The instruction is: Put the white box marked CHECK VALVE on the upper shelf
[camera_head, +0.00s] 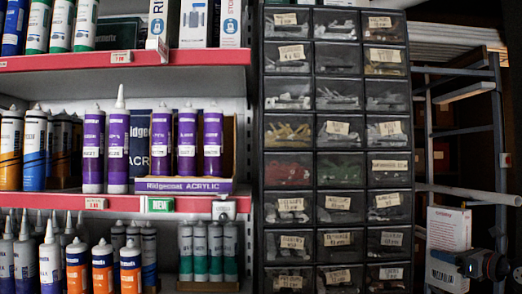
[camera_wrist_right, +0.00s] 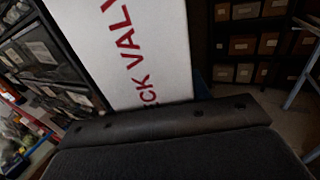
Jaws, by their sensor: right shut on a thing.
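The white box (camera_head: 449,229) stands roughly upright at the lower right of the head view, with small print too fine to read there. In the right wrist view the white box (camera_wrist_right: 140,45) fills the upper middle, and large red letters of "CK VALV" show on it. My right gripper (camera_head: 464,262) comes in from the right and is shut on the box, low on its side. A red-edged upper shelf (camera_head: 190,60) runs across the top left, holding tubes and several boxes. My left gripper is not in view.
A middle red-edged shelf (camera_head: 125,204) carries purple, blue and orange tubes. A black drawer cabinet (camera_head: 313,150) stands between the shelves and the box. A metal rack (camera_head: 460,130) with pipes is behind the box at right.

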